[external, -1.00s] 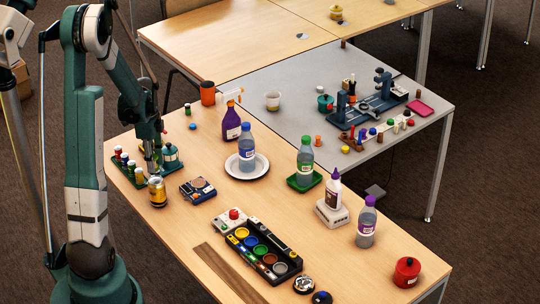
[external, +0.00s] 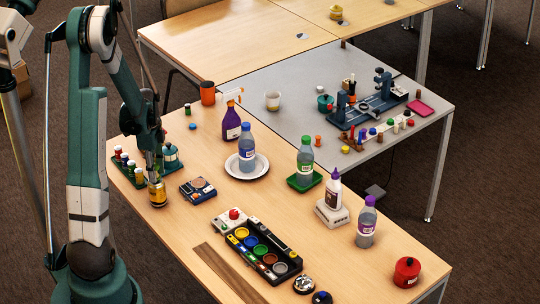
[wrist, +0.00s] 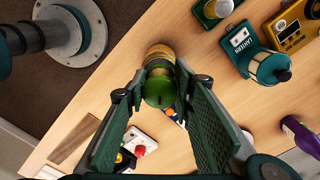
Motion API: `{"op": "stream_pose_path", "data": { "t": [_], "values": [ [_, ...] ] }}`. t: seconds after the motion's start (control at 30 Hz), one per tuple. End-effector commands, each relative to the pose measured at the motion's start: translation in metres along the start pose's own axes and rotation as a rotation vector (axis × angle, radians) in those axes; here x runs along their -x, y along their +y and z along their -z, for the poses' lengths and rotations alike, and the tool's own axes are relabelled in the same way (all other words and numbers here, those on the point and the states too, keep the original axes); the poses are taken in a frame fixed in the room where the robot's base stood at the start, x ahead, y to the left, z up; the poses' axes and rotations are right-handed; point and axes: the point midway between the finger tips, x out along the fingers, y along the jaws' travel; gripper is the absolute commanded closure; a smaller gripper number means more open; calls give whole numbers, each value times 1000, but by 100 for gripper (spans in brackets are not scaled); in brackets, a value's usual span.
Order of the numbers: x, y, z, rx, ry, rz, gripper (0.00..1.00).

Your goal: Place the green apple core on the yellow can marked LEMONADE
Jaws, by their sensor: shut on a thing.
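The green apple core (wrist: 159,91) is between my gripper's fingers (wrist: 159,97) in the wrist view, and the gripper is shut on it. The yellow can (wrist: 160,54) shows just beyond the core, partly hidden by it. In the external view the yellow can (external: 157,196) stands upright near the table's left edge. My gripper (external: 154,176) is right above the can's top there, hiding it. The core cannot be made out in the external view. Whether the core touches the can, I cannot tell. The can's lettering is not readable.
A rack of small bottles (external: 119,165) and a teal lantern-like thing (external: 170,157) stand close behind the can. A dark blue boxed device (external: 198,190) lies to its right. A paint tray (external: 290,279) lies farther right. Bare wood lies in front of the can.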

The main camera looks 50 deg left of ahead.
Motion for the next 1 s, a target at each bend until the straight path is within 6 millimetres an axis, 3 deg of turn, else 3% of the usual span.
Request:
{"op": "stream_pose_path", "data": {
  "t": [0.47,0.5,0.6,1.0],
  "values": [
    [-5,0,0,0,0,0,86],
    [-5,0,0,0,0,0,72],
    [-4,0,0,0,0,0,60],
    [-3,0,0,0,0,0,60]
  ]
}}
